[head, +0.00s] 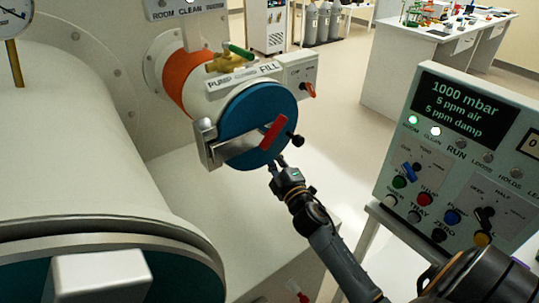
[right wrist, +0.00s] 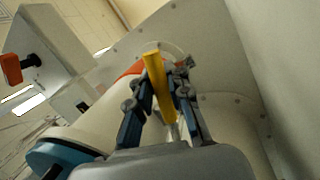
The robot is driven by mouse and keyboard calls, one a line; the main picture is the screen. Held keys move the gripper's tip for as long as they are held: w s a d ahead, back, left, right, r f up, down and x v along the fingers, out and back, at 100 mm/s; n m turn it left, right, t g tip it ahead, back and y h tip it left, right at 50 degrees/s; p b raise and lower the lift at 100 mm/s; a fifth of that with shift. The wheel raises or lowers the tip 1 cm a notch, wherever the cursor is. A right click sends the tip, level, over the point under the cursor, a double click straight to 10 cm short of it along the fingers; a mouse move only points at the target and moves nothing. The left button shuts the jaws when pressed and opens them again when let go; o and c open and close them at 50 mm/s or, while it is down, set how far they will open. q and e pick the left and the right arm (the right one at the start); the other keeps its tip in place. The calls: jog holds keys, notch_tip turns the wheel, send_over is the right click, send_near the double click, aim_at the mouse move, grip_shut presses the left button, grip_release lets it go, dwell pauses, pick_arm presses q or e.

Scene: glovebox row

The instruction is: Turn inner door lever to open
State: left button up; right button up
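The small airlock tube has a blue outer door (head: 252,112) with a red lever (head: 273,132), seen in the head view. In the right wrist view a yellow lever (right wrist: 154,70) stands beside the tube, near the wall; this looks like the inner door lever. My right gripper (head: 281,163) is at the lower right of the blue door in the head view. In the wrist view its fingers (right wrist: 162,95) are parted, one on each side of the yellow lever. A gap seems to show at the right finger; contact at the left is unclear. My left gripper is not in view.
A brass valve with a green handle (head: 240,51) sits on top of the tube. A control panel (head: 460,150) stands at the right, with its screen reading 1000 mbar. A large cylinder (head: 75,140) fills the left. A bench (head: 435,65) is further back.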

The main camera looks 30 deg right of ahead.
jog(key=o, duration=0.3)
jog(key=shift+s+r, duration=0.15)
jog(key=shift+s, duration=0.05)
jog(key=shift+s+f, duration=0.25)
jog(key=shift+s, duration=0.05)
jog(key=s, duration=0.3)
jog(key=s+a+f, duration=0.1)
jog(key=s, duration=0.7)
jog(key=shift+a+f, duration=0.15)
jog(key=shift+a, duration=0.05)
